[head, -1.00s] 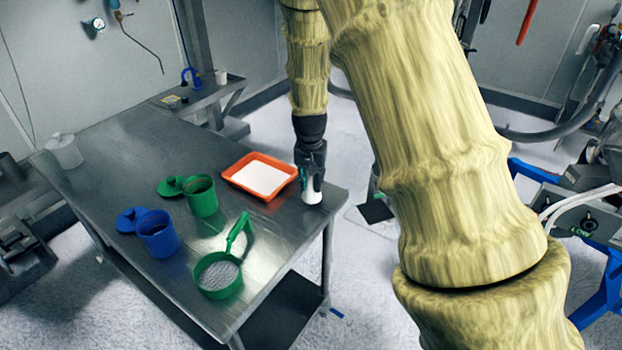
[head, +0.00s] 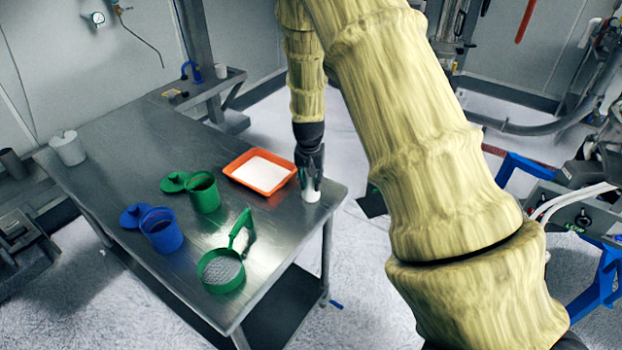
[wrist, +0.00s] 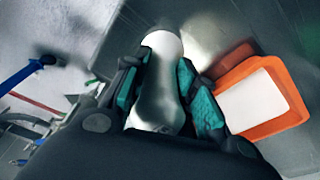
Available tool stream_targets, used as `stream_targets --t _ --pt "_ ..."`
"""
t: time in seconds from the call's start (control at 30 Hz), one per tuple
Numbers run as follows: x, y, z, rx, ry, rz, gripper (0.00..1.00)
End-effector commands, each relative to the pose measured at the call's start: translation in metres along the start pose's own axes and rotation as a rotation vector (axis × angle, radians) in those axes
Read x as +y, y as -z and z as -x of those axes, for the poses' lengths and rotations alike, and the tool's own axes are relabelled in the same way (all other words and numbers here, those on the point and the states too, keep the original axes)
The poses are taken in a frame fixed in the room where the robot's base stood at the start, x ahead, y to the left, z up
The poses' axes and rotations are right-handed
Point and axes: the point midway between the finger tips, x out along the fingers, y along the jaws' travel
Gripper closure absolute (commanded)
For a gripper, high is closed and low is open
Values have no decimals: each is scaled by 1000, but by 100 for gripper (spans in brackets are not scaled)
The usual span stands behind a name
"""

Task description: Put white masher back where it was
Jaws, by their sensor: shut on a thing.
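The white masher (head: 311,195) is at the right back corner of the steel table, just right of the orange tray. My gripper (head: 310,176) points down over it and is shut on it. In the wrist view the masher (wrist: 158,95) lies between the two teal-padded fingers of my gripper (wrist: 165,90), with its round white end toward the table. Its lower end is at or very close to the table top; I cannot tell whether it touches. The fingers hide part of its handle in the head view.
An orange tray (head: 234,176) of white powder is close left of my gripper. A green sieve (head: 222,271), green cup (head: 204,193), blue cup (head: 162,233) and white canister (head: 68,149) stand on the steel table (head: 120,178). The table's right edge is near the masher.

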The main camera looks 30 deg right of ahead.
Motion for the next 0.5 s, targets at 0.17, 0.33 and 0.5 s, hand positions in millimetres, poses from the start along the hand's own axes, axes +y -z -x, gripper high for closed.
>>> stream_targets --t 0.17,0.33,0.5 --pt "0 0 -3 0 0 0 69" --pt "0 0 -2 0 0 0 51" --pt "0 0 -2 0 0 0 51"
